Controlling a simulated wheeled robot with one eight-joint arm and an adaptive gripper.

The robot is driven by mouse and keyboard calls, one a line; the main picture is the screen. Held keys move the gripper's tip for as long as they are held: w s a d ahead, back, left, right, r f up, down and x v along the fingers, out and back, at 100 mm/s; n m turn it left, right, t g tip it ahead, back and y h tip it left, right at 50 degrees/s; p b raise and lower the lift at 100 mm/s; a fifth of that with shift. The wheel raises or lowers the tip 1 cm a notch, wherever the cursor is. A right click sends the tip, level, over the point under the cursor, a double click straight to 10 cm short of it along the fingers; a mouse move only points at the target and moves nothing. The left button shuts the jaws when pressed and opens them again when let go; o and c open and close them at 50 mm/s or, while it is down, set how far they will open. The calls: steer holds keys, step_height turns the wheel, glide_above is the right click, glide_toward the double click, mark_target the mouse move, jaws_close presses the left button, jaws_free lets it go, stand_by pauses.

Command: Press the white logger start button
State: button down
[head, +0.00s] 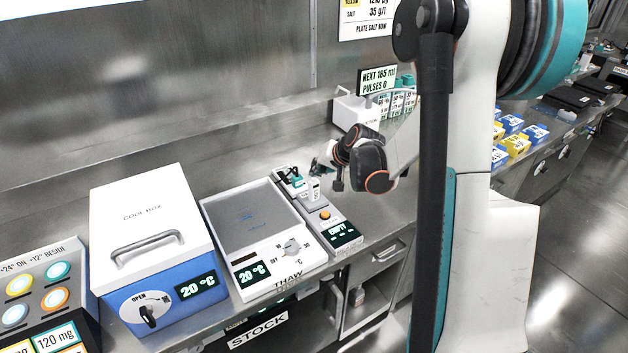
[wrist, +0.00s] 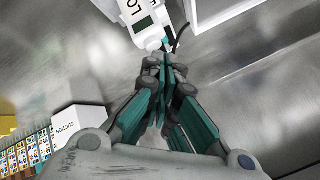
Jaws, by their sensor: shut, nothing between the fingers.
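The white logger (wrist: 131,12), with letters "LO" and a small dark display, is at the top of the wrist view, cut off by the frame edge. A small white upright item that looks like it shows in the head view (head: 314,190), beside my gripper. I cannot make out a start button clearly in either view. My gripper (wrist: 168,65) is shut and empty, its teal fingers together, with the tips just below the logger's lower end in the wrist picture. I cannot tell whether they touch it. In the head view my gripper (head: 322,166) is small and partly hidden by its own wrist.
A grey device with an orange button and an "EMPTY" display (head: 344,233) lies beside the thaw plate (head: 292,262). The cool box (head: 150,205) stands further left. A white suction box (wrist: 80,121) stands lower left in the wrist view. Bare steel counter lies between.

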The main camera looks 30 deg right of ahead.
mark_target(317, 180)
steer(key=shift+f+b, duration=0.45)
steer(key=shift+f, duration=0.05)
stand_by(0.7)
steer(key=shift+r, duration=0.1)
steer(key=shift+r+p, duration=0.65)
steer(key=shift+r, duration=0.2)
steer(key=shift+r+p, duration=1.65)
steer(key=shift+r, duration=0.85)
